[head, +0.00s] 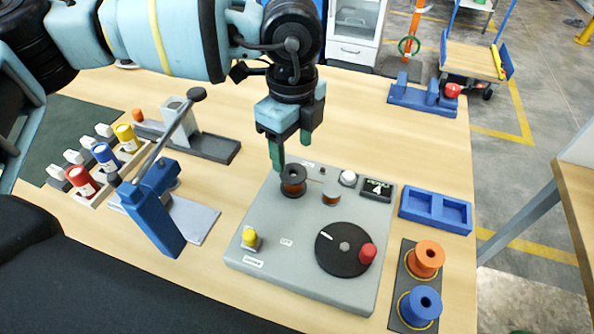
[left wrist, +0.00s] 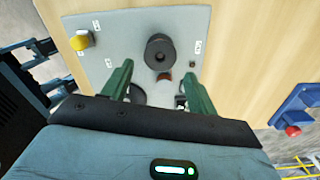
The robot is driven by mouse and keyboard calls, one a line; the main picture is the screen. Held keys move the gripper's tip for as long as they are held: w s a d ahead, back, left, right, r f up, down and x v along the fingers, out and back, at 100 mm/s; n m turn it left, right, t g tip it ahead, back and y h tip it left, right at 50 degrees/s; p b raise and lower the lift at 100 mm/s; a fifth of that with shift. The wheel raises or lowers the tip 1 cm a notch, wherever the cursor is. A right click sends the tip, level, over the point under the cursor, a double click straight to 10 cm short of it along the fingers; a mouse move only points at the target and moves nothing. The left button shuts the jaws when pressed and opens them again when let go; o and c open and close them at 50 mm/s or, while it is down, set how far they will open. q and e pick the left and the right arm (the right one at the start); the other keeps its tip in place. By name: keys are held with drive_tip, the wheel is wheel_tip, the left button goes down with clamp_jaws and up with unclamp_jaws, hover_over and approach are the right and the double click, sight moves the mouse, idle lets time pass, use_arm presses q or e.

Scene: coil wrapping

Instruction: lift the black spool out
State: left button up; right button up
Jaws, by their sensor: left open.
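The black spool (head: 292,182), wound with brown wire, stands upright on the grey winding machine (head: 262,225), near its back left edge. From above in the left wrist view, the black spool (left wrist: 160,52) shows as a dark disc with a centre hole. My left gripper (head: 291,150) points down over the spool, open and empty. In the left wrist view the fingers of my left gripper (left wrist: 158,78) are spread wide, with the spool just beyond the tips and roughly between them. I see no contact. My right gripper is not in view.
The machine also carries a black crank disc (head: 343,249) with a red knob and a yellow knob (head: 250,239). A blue tray (head: 436,211) and a blue lever tool (head: 153,215) flank the machine.

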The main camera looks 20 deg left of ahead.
sight(292, 177)
use_arm(q)
drive_tip(key=shift+s+f, duration=0.1)
drive_tip(key=shift+f, duration=1.45)
drive_tip(key=shift+a+f, duration=0.1)
drive_tip(key=shift+f, duration=2.25)
drive_tip(key=shift+s, duration=0.1)
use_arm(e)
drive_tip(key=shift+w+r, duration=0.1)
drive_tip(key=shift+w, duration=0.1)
use_arm(q)
drive_tip(key=shift+c, duration=0.2)
drive_tip(key=c, duration=0.9)
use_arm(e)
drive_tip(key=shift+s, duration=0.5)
